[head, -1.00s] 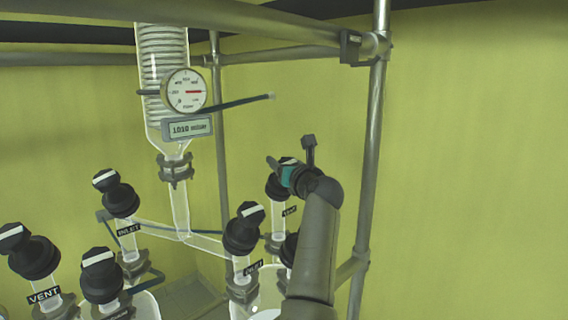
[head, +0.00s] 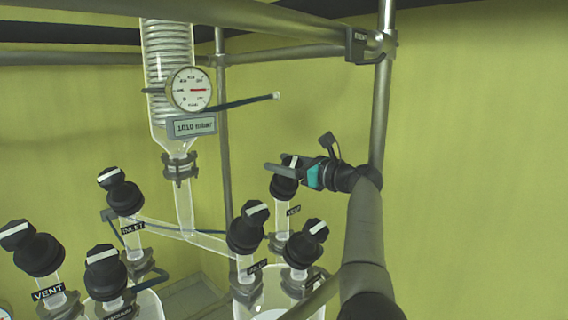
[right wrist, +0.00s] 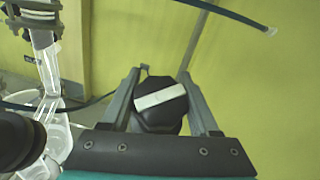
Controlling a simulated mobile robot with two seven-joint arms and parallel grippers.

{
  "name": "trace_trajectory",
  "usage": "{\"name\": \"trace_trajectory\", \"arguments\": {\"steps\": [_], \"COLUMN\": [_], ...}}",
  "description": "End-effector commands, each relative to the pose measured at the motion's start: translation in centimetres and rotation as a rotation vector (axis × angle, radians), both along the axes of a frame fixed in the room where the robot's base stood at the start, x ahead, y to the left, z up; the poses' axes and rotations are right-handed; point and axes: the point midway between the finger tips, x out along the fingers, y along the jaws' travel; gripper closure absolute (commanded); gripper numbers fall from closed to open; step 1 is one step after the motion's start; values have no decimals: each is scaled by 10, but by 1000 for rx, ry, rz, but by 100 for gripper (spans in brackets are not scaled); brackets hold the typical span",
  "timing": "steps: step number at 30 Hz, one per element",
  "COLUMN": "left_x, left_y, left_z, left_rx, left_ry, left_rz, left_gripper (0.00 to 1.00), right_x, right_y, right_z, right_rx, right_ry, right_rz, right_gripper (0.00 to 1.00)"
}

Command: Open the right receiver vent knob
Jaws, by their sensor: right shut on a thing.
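The right receiver vent knob (head: 283,188) is a black knob with a white bar on top, on a glass neck with a "VENT" label (head: 293,211). In the right wrist view the knob (right wrist: 160,106) sits between the two grey fingers, its white bar slightly tilted, rising to the right. My right gripper (head: 284,168) reaches in from the right and is shut on this knob; its fingertips also show in the right wrist view (right wrist: 163,76). The gripper partly hides the knob's top in the head view. My left gripper is not in view.
Black knobs stand close by: the right inlet knob (head: 247,230) and another knob (head: 304,245) in front. A glass condenser with a dial gauge (head: 189,89) and a digital display (head: 194,127) hangs to the left. A metal frame post (head: 382,100) stands right, behind my arm.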

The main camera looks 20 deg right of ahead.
Motion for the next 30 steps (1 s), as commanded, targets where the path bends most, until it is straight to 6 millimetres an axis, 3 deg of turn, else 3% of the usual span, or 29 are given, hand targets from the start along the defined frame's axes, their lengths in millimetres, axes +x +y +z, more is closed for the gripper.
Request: {"name": "trace_trajectory", "arguments": {"steps": [19, 20, 27, 30], "left_x": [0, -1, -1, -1], "left_y": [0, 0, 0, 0], "left_z": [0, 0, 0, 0], "left_rx": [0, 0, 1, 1], "left_ry": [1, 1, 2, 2], "left_rz": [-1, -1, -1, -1], "left_gripper": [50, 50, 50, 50], "right_x": [0, 0, 0, 0], "right_y": [1, 1, 1, 1], "right_z": [2, 2, 1, 0], "right_rx": [-26, -26, -26, -26], "right_ry": [-7, -7, -5, -5], "right_rz": [45, 45, 45, 45], "right_gripper": [94, 35, 8, 8]}}
